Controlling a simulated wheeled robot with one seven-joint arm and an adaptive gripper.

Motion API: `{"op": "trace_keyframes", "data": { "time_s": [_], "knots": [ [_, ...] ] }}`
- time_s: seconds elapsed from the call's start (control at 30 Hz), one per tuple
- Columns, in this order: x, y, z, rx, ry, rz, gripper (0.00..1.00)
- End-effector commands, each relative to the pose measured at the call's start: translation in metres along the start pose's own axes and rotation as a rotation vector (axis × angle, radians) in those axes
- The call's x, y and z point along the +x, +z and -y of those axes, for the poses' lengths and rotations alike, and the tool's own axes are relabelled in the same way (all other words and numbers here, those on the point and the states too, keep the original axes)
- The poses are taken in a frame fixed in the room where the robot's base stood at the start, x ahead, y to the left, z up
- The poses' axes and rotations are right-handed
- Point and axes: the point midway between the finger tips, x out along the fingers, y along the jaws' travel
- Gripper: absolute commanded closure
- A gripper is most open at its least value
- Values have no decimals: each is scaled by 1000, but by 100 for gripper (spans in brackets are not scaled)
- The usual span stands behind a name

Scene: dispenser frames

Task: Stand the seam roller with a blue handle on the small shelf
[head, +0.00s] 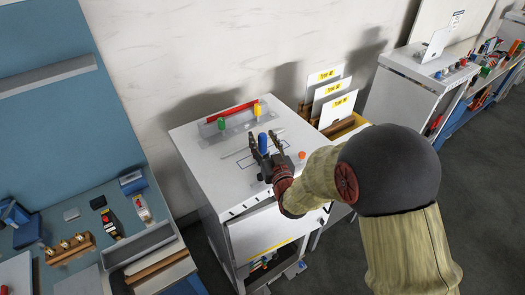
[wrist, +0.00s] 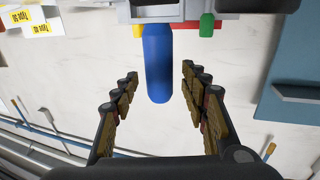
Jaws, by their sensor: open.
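The blue handle (head: 262,143) stands upright over the white cabinet top, between the fingers of my gripper (head: 265,136). In the wrist view the blue handle (wrist: 158,65) is between the two open fingers (wrist: 159,72), with a visible gap on each side. The roller end is not clear in either view. A small grey shelf (head: 45,78) juts from the blue panel at the left, bare on top; it also shows in the wrist view (wrist: 300,94).
The white cabinet (head: 195,150) carries a grey tray (head: 210,138) with green and yellow handles and a red strip behind. White cards with yellow labels (head: 325,75) stand to its right. A cluttered blue bench (head: 85,205) lies below the shelf.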

Motion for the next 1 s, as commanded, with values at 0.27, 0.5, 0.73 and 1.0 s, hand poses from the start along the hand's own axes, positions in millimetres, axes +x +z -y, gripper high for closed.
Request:
{"op": "trace_keyframes", "data": {
  "time_s": [0.27,0.5,0.73,1.0],
  "knots": [
    [5,0,0,0,0,0,55],
    [5,0,0,0,0,0,66],
    [5,0,0,0,0,0,79],
    [5,0,0,0,0,0,94]
  ]
}}
